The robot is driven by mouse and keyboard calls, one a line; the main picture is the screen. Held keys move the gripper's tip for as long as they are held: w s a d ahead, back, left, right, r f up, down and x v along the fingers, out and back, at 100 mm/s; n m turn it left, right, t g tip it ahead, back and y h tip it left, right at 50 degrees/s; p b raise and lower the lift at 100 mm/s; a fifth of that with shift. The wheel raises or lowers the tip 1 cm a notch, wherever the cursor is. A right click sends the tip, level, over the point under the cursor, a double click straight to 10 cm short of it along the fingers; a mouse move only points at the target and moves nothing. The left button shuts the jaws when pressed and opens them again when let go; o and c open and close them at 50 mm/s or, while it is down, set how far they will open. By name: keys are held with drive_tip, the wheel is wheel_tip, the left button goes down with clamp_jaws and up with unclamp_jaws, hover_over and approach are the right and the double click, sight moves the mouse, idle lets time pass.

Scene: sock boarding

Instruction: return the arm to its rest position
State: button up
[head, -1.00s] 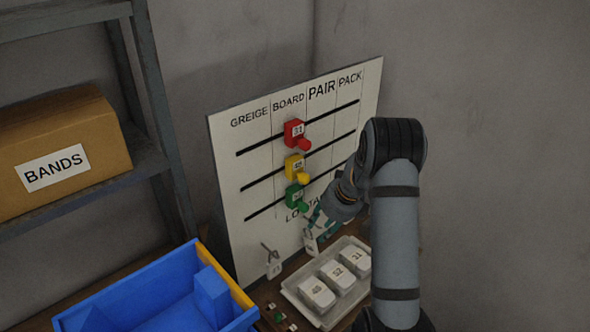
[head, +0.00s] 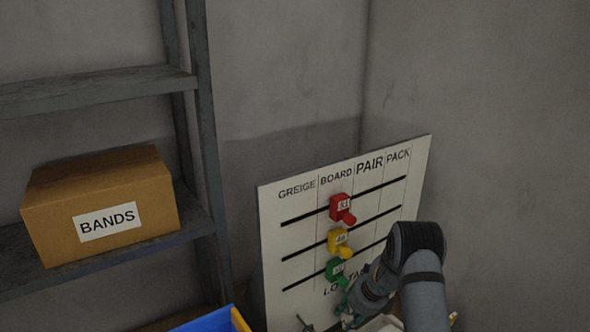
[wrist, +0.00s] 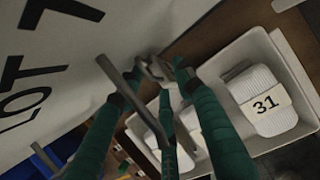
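My gripper (head: 347,316) is low at the board's lower right in the head view, partly cut off by the bottom edge. In the wrist view its green fingers (wrist: 150,88) are spread apart, so it looks open. A grey metal peg (wrist: 128,88) passes between the fingers in the picture. A small grey piece (wrist: 155,70) shows near the fingertips; I cannot tell whether they touch it. No object is clearly clamped. My arm rises at the right of the board.
The white board (head: 272,225) carries red (head: 342,208), yellow (head: 338,242) and green (head: 336,270) markers. The white tray (wrist: 275,55) holds packs, one labelled 31 (wrist: 262,103). A blue bin (head: 210,322), BANDS box (head: 60,215) and shelf (head: 90,90) stand left. Bare wall lies right.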

drive_tip(key=shift+s+d+r+b, duration=0.2)
drive_tip(key=shift+r+b, duration=0.1)
drive_tip(key=shift+b, duration=0.15)
drive_tip(key=shift+s+d+r+b, duration=0.65)
drive_tip(key=shift+s+r, duration=0.25)
drive_tip(key=shift+s, duration=0.15)
